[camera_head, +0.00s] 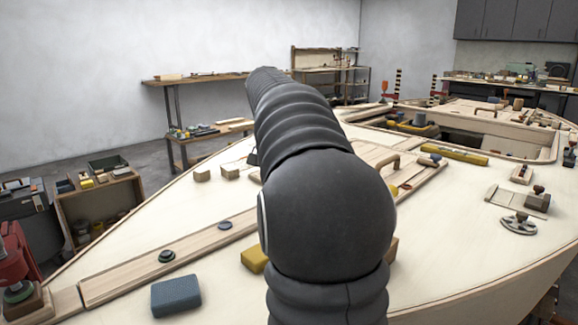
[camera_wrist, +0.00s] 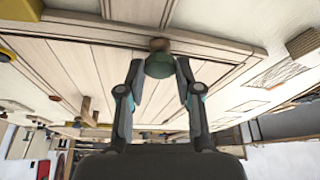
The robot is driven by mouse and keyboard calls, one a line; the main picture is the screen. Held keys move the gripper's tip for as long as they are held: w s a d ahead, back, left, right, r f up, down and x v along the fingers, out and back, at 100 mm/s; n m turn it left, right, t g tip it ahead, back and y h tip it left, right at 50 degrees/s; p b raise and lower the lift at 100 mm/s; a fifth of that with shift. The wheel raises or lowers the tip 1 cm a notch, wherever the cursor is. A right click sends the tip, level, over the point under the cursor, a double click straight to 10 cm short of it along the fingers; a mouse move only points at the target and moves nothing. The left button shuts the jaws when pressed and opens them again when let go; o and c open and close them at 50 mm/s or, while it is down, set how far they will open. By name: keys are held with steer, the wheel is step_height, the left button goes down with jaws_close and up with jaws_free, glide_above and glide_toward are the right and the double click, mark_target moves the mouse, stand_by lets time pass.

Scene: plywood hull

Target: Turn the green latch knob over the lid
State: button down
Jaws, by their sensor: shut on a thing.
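In the wrist view, the green latch knob (camera_wrist: 159,66) is a short, dark green round piece at the top middle, with a brown wooden part (camera_wrist: 160,44) just beyond it. My gripper (camera_wrist: 160,72) is shut on the knob, one finger on each side. The wooden lid (camera_wrist: 110,62), a planked panel with a raised edge, spreads around and below the knob in this tilted view. Whether the latch lies over the lid's edge cannot be told. In the head view my arm hides the gripper and the knob.
On the pale hull deck, a blue-grey block (camera_head: 176,296) and a yellow block (camera_head: 254,259) lie near my arm. A yellow bar (camera_head: 453,155) and a metal handwheel (camera_head: 518,225) lie to the right. A red clamp (camera_head: 14,255) stands at the left edge.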

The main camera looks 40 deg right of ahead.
steer(key=shift+w+m+g, duration=0.15)
steer(key=shift+m+g, duration=0.45)
steer(key=shift+m, duration=0.9)
steer(key=c, duration=0.8)
jaws_free()
steer(key=shift+o, duration=0.2)
steer(key=v, duration=1.2)
